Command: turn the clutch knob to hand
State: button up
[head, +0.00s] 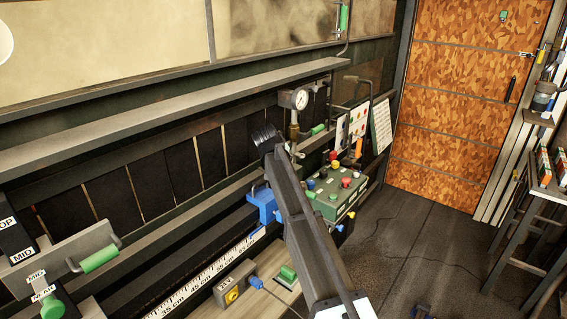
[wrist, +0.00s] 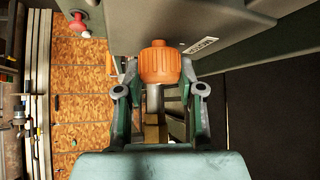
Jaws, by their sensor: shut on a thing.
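An orange ribbed knob (wrist: 160,65) sits in the middle of the wrist view, below a grey-green housing. A small white label (wrist: 200,45) is on the housing beside it; its lettering is too small to read surely. My gripper (wrist: 159,76) has one finger on each side of the knob and is shut on it. The knob's far side and the exact finger contacts are hidden. In the head view my arm reaches up from the bottom to the bench front, where my gripper (head: 267,138) shows only as a small dark shape. The orange knob cannot be made out there.
A pressure gauge (head: 300,99) stands close to the right of my gripper. A green control box (head: 338,190) with coloured buttons and a blue clamp (head: 264,204) lie near my arm. A red knob (wrist: 78,22) is at the wrist view's upper left.

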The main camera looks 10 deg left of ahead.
jog(key=shift+m+h, duration=0.5)
jog(key=shift+m, duration=0.1)
jog(key=shift+b, duration=0.3)
jog(key=o, duration=1.2)
jog(key=shift+c, duration=0.2)
jog(key=v, duration=1.2)
jog(key=shift+w, duration=0.15)
jog(key=shift+a, duration=0.1)
